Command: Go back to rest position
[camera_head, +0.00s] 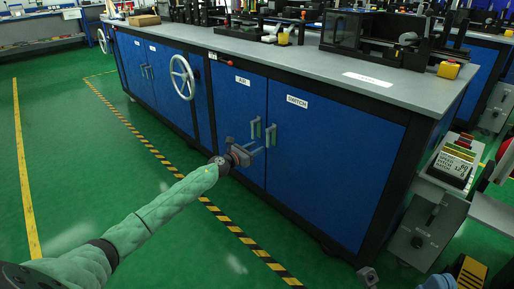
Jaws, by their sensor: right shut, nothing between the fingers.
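My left arm, in a green sleeve, reaches from the lower left toward the blue cabinet. My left gripper (251,149) is in front of the cabinet doors, just below the two grey door handles (263,131). Its two fingers look spread, with nothing seen between them. Whether it touches a handle I cannot tell. My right gripper (368,276) shows small at the bottom edge, right of centre, in front of the cabinet's lower corner. It is shut and empty. Most of my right arm is out of view.
The long blue cabinet (330,170) with a grey worktop fills the middle. Handwheels (182,77) stick out from its front. A grey machine with a display (452,166) stands at the right. Green floor (75,150) with striped tape is open at the left.

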